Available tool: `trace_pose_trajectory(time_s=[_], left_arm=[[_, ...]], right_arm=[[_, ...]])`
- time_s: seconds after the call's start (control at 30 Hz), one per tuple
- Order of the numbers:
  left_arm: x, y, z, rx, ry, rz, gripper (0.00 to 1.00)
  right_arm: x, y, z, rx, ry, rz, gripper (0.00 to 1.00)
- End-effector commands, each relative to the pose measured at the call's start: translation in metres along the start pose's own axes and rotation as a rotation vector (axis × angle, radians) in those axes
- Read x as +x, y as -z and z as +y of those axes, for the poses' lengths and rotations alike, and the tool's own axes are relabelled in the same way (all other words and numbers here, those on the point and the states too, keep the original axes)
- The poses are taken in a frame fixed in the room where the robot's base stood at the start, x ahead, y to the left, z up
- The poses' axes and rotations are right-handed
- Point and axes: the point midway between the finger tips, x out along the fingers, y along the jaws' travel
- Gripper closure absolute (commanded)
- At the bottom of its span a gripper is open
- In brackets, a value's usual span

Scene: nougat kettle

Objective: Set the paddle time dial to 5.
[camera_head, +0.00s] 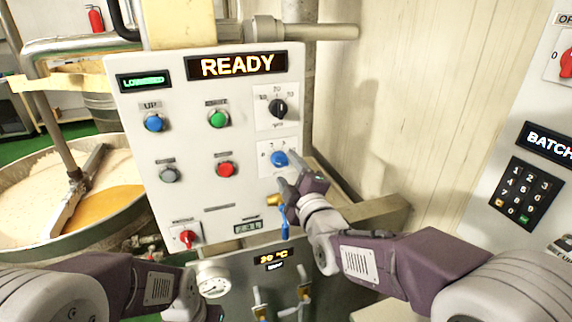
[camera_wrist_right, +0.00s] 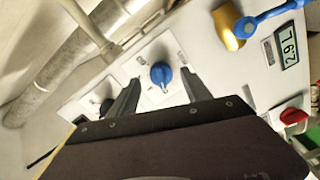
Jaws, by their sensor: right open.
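The white control panel (camera_head: 135,105) carries two rotary dials at its right side. The upper dial is black (camera_head: 278,108), with small numbers around it. The lower dial is blue (camera_head: 279,158); its markings are too small to read surely. My right gripper (camera_head: 288,172) is open close in front of the blue dial. In the right wrist view the blue dial (camera_wrist_right: 161,76) shows beyond and between the two spread fingers of my right gripper (camera_wrist_right: 160,90), with gaps on both sides. The black dial shows partly behind the left finger. My left gripper's fingers are out of view.
Below the blue dial are a brass valve (camera_head: 273,200) with a blue lever (camera_head: 284,224) and a small readout (camera_head: 248,225). A red knob (camera_head: 187,238) and several push buttons are on the panel. A kettle (camera_head: 20,245) stands left. A keypad panel (camera_head: 522,190) is at right.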

Motion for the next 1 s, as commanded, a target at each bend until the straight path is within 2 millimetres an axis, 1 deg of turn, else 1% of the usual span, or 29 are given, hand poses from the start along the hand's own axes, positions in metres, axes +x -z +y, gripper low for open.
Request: trace_pose_trajectory(time_s=[0.03,0.1,0.2,0.47,0.57,0.6,0.67,0.7,0.87,1.0], left_arm=[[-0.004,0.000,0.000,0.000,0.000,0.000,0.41],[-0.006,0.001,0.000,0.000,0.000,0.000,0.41],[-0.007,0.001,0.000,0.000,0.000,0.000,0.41],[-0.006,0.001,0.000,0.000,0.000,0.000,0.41],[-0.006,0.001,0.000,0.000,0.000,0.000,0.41],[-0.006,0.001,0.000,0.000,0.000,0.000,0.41],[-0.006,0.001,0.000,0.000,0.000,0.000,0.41],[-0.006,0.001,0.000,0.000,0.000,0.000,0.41],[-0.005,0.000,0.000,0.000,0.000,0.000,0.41],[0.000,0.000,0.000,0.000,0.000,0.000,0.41]], right_arm=[[0.009,0.000,0.001,0.000,0.002,-0.001,0.43],[0.018,0.000,0.001,0.001,0.000,-0.001,0.43],[0.026,0.000,0.001,0.001,0.000,0.000,0.43],[0.029,-0.001,0.000,0.001,0.000,0.000,0.43],[0.028,0.000,0.000,0.001,0.000,0.000,0.68],[0.028,0.000,0.000,0.001,0.000,0.000,0.79],[0.028,0.000,0.000,0.001,0.000,0.000,0.96],[0.028,0.000,0.000,0.000,0.000,0.000,1.00],[0.028,-0.001,-0.001,0.009,0.000,0.000,1.00],[0.028,-0.001,-0.002,0.046,-0.001,0.000,1.00]])
